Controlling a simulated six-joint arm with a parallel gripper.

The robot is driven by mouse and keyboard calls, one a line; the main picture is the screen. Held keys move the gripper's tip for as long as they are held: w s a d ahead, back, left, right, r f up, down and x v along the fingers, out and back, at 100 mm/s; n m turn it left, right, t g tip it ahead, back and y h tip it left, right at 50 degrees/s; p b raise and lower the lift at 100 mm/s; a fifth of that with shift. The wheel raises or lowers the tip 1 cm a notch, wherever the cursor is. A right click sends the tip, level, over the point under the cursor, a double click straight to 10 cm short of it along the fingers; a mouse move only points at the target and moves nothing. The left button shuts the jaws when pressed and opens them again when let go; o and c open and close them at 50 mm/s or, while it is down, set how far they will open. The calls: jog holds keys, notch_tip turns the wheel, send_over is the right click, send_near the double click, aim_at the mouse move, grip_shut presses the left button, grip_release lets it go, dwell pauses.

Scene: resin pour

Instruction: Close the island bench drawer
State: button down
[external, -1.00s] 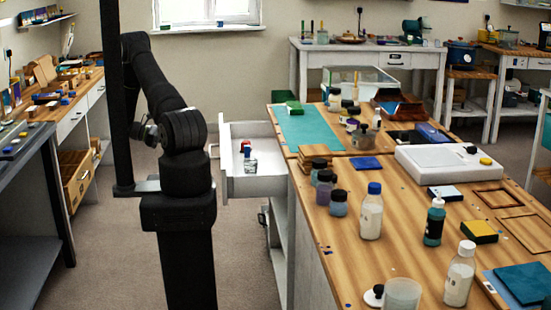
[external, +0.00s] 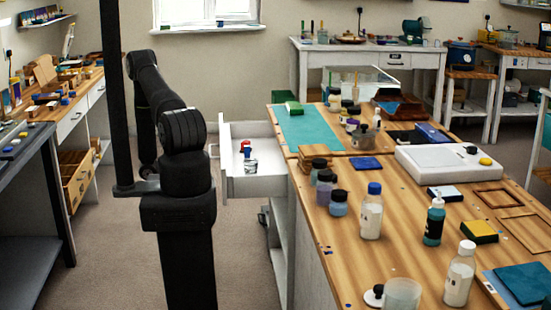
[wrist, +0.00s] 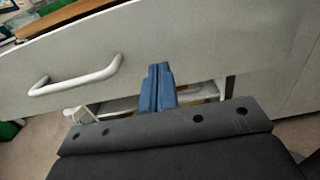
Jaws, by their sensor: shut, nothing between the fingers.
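The island bench drawer stands open in the external view, its white front (external: 225,163) sticking out left of the bench. A red and blue item and a small clear cup lie inside it. In the wrist view the drawer front (wrist: 200,45) fills the upper part, with its pale bar handle (wrist: 78,78) at the left. My gripper (wrist: 159,68) has its blue fingers together and empty, to the right of the handle and overlapping the lower part of the drawer front. I cannot tell whether the fingertips touch it. In the external view my arm hides the gripper.
The wooden island bench top (external: 400,255) holds bottles, jars and a white device (external: 450,163). Below the drawer is an open lower shelf. A grey side bench (external: 30,180) stands at the left. The carpet floor (external: 110,260) between is clear.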

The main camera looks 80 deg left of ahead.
aim_at(257, 164)
jog(key=shift+w, duration=1.85)
jog(key=w, duration=1.9)
jog(key=shift+w, duration=1.3)
jog(key=shift+r, duration=0.1)
jog(key=shift+a, duration=0.1)
jog(key=s, duration=1.4)
jog(key=shift+s, duration=0.3)
jog(key=shift+w, duration=0.1)
